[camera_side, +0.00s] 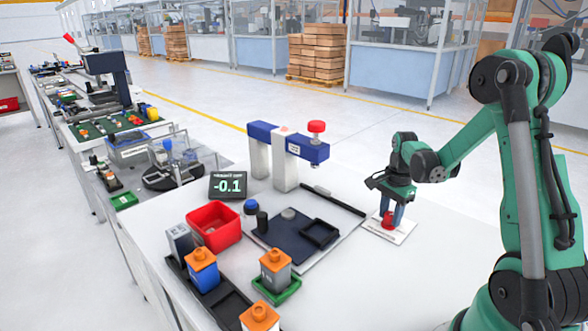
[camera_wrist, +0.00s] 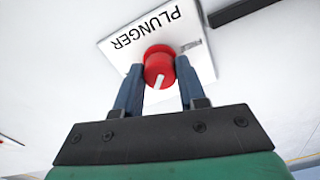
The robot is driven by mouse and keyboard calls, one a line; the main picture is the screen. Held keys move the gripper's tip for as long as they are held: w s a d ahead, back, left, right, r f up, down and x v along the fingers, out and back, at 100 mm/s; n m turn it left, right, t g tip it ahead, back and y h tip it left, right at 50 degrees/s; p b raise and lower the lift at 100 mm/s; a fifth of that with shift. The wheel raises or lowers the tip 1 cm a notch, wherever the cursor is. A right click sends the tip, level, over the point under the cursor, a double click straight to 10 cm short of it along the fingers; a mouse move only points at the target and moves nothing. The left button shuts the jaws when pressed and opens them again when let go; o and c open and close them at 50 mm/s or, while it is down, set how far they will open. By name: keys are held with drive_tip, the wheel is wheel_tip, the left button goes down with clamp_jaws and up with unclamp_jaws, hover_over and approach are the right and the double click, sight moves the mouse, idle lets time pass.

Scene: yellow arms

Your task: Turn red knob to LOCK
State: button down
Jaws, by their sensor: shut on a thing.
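The red knob (camera_wrist: 157,62) stands on a white plate (camera_wrist: 118,40) printed PLUNGER, with a white pointer line on its face toward the bottom of the wrist view. My gripper (camera_wrist: 159,76) has its two blue-grey fingers on either side of the knob, shut on it. In the side view the knob (camera_side: 388,222) shows low between the fingers, on its plate (camera_side: 404,229) at the right of the table. My gripper (camera_side: 391,211) points down onto it. No LOCK mark is readable in either view.
A blue press (camera_side: 262,131) with a red top (camera_side: 317,127) stands behind. A dark tray (camera_side: 290,236), a red bin (camera_side: 214,232) and orange-topped blocks (camera_side: 275,263) are to the left. A display (camera_side: 229,186) reads -0.1. The table is bare in front of the plate.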

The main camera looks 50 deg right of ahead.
sight(391, 214)
idle(0.3)
drive_tip(key=c, duration=0.5)
unclamp_jaws()
drive_tip(key=shift+r, duration=2.8)
drive_tip(key=a+r+n+t, duration=0.3)
drive_tip(key=a+n, duration=0.7)
drive_tip(key=a, duration=0.1)
drive_tip(key=w+a+r+n+t, duration=0.1)
drive_tip(key=a+r+n+t, duration=0.2)
drive_tip(key=a+n, duration=0.8)
drive_tip(key=shift+a+r+t, duration=0.2)
drive_tip(key=shift+r+t, duration=0.1)
drive_tip(key=shift+t, duration=0.2)
